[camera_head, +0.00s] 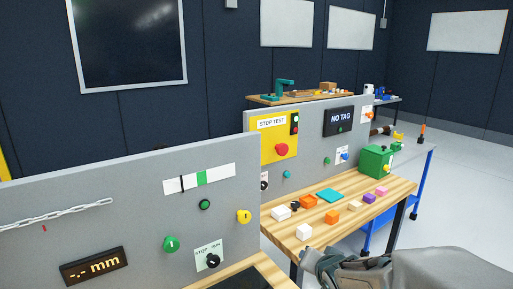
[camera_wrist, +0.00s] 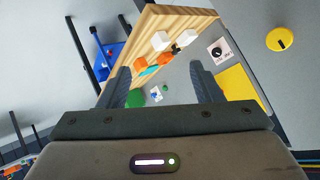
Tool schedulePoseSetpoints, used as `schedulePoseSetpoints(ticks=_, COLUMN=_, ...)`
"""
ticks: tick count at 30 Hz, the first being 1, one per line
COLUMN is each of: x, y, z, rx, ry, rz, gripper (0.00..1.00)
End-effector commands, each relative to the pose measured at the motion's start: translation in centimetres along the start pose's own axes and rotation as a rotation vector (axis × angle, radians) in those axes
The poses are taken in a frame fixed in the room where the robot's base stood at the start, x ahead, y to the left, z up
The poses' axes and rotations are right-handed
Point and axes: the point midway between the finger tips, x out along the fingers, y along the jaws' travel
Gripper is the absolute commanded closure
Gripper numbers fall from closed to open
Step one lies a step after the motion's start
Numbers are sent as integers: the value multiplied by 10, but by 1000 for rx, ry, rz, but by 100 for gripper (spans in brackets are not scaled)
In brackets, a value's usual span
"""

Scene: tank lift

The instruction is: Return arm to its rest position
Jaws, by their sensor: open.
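My gripper (camera_wrist: 163,88) shows in the wrist view with its two dark fingers wide apart and nothing between them. Beyond the fingers, the wrist view shows the wooden table (camera_wrist: 150,22) tilted in the picture, with small blocks on it. In the head view my grey arm lies low at the right, in front of the wooden table (camera_head: 292,243). The fingers are not clearly visible there. The gripper appears apart from the table and the panels.
A near grey panel (camera_head: 130,200) carries knobs and a display (camera_head: 92,267). A second panel has a yellow stop-test plate (camera_head: 272,140) and a NO TAG screen (camera_head: 339,120). Blocks, a teal plate (camera_head: 330,195) and a green box (camera_head: 376,161) stand on the table. Open floor lies at right.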

Motion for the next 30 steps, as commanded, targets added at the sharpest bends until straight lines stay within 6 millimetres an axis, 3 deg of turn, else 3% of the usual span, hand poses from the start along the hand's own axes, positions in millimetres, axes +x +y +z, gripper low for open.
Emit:
schedulePoseSetpoints(ticks=5, x=-41, y=21, z=7, rx=-157, ry=-125, rz=166, gripper=41)
schedulePoseSetpoints(ticks=9, x=-79, y=32, z=23, rx=-267, ry=-279, rz=238, gripper=41)
schedulePoseSetpoints(ticks=18, x=-148, y=38, z=62, rx=-438, ry=-591, rz=217, gripper=41)
schedulePoseSetpoints(ticks=27, x=-161, y=39, z=71, rx=-472, ry=-656, rz=194, gripper=41)
schedulePoseSetpoints(ticks=30, x=-161, y=39, z=71, rx=-471, ry=-655, rz=194, gripper=64)
